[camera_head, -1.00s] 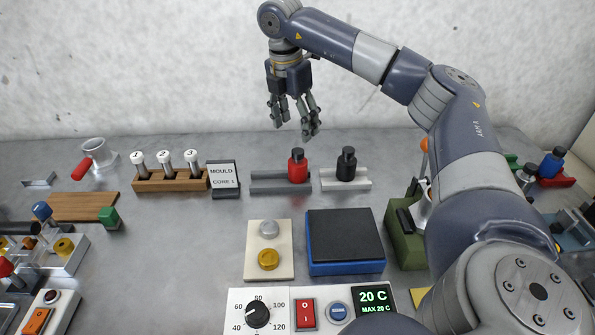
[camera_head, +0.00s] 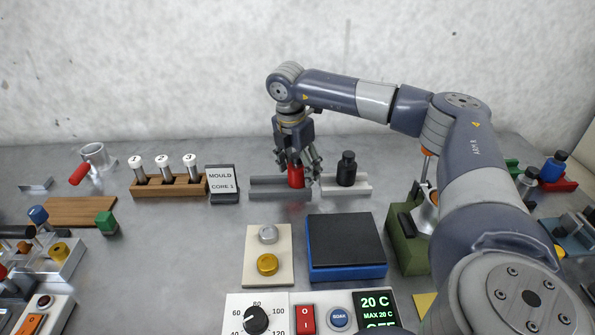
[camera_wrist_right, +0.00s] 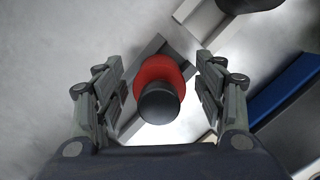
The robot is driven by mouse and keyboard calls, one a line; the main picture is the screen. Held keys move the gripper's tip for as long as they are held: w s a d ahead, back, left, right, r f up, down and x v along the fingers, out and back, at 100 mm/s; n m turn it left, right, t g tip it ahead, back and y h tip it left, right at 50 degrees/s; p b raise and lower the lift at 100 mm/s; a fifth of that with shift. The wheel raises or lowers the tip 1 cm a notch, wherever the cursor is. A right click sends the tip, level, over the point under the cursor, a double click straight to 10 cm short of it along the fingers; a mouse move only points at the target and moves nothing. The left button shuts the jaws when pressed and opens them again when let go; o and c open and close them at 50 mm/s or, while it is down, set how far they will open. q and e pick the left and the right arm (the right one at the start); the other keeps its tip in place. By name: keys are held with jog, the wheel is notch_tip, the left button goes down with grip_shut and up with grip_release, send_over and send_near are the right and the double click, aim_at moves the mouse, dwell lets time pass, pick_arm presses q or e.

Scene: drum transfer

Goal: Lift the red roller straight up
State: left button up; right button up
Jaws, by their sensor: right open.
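The red roller (camera_head: 296,178) stands upright on a dark grey cradle (camera_head: 262,188) in the head view. Its black top is hidden there by my right gripper (camera_head: 297,174). In the right wrist view, the red roller (camera_wrist_right: 164,72) with its black knob lies between the two spread fingers of my right gripper (camera_wrist_right: 160,88). A gap shows on each side, so the fingers do not touch it. My right gripper is open, pointing down around the roller. My left gripper is not in view.
A black roller (camera_head: 347,170) stands on a light cradle (camera_head: 360,188) just right of the red one. A mould core sign (camera_head: 222,179) and a wooden rack (camera_head: 168,185) stand to the left. A blue box with a dark top (camera_head: 345,242) lies in front.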

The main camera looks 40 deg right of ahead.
jog(key=shift+w+d+f, duration=0.1)
jog(key=shift+d+f, duration=0.1)
jog(key=shift+f, duration=0.55)
jog(key=c, duration=1.4)
jog(key=shift+r, duration=0.1)
